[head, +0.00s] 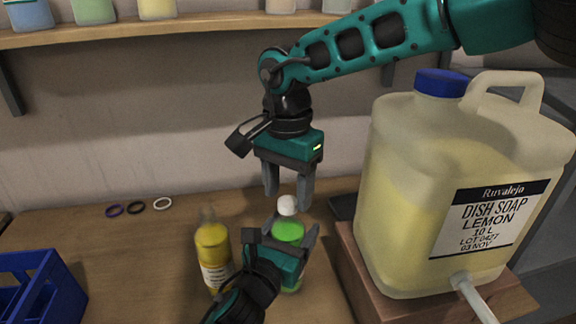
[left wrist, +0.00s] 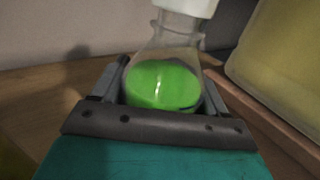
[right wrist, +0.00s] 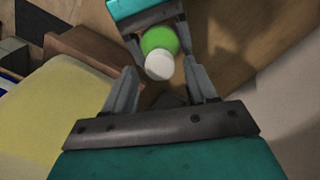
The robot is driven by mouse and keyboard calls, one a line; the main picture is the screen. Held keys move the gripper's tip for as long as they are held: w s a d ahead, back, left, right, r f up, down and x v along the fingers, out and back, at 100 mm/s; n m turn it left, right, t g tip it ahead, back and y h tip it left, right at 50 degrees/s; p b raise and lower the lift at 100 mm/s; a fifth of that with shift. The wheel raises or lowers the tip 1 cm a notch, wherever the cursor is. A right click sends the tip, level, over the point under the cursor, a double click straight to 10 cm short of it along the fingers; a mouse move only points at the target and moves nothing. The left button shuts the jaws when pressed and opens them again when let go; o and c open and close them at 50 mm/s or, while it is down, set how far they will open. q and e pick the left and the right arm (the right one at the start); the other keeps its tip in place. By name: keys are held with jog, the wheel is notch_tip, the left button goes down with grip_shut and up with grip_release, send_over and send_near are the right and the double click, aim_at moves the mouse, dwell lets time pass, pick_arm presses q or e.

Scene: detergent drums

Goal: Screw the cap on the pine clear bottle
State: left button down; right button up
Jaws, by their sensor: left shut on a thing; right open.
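The bottle (head: 288,234) holds bright green liquid and stands upright near the middle of the worktop; its label is hidden, so I cannot read a name. A white cap (head: 287,205) sits at its top. My left gripper (head: 283,240) is shut around the bottle's body, as the left wrist view shows with green liquid (left wrist: 163,84) between the fingers. My right gripper (head: 287,198) points down, open, just above the cap. In the right wrist view the cap (right wrist: 159,66) lies between and beyond the open fingertips, apparently untouched. I cannot tell how tightly the cap sits.
A yellow bottle (head: 213,256) stands just left of the green one. A large dish soap drum (head: 440,190) on a wooden block (head: 350,262) is close on the right. A blue crate (head: 40,290) and several rings (head: 136,206) are at left.

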jog(key=shift+f, duration=0.75)
jog(key=shift+c, duration=0.3)
